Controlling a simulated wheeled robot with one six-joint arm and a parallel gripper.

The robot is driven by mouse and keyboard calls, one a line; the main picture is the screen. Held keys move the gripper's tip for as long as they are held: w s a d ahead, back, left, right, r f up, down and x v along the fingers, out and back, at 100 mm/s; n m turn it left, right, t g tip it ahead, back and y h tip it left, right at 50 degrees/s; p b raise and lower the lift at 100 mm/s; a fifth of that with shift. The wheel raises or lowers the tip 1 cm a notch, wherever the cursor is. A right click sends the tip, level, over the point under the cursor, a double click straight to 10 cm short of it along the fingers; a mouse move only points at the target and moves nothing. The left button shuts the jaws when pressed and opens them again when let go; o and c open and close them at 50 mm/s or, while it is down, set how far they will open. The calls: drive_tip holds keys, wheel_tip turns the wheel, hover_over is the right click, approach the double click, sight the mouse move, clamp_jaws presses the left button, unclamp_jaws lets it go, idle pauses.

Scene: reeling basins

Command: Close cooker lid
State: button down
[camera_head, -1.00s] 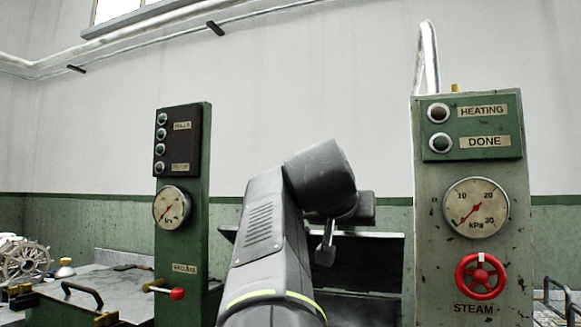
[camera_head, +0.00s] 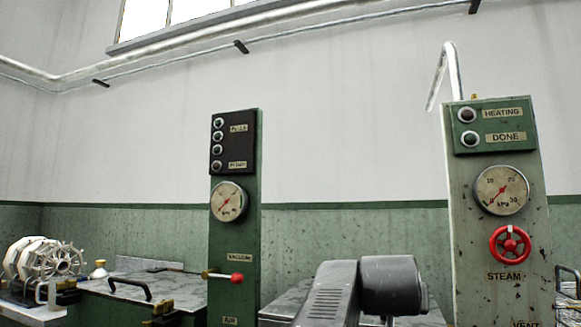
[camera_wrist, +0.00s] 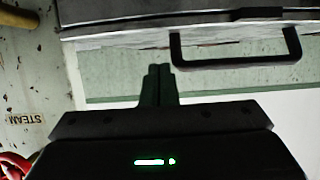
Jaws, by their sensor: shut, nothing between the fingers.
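The cooker lid (camera_head: 285,301) shows in the head view as a grey, mottled, nearly flat surface between the two green panels, partly hidden by my arm. In the wrist view, which is upside down, the lid (camera_wrist: 115,38) runs across the top, with its black bar handle (camera_wrist: 235,64) standing out from it. My gripper (camera_wrist: 159,69) is shut and empty, with its fingertips beside the handle's left end in that view. I cannot tell whether they touch the lid. The head view does not show the fingers. The lid looks lowered, but its full seam is not visible.
The steam panel (camera_head: 498,230) with its red valve wheel (camera_head: 510,244) stands right of the cooker. The vacuum panel (camera_head: 234,275) with a red-knobbed lever (camera_head: 237,278) stands left. Beyond it are another handled lid (camera_head: 150,286) and a pale reel (camera_head: 45,260).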

drive_tip(key=shift+s+f, duration=0.1)
drive_tip(key=shift+f, duration=0.3)
drive_tip(key=shift+r, duration=0.1)
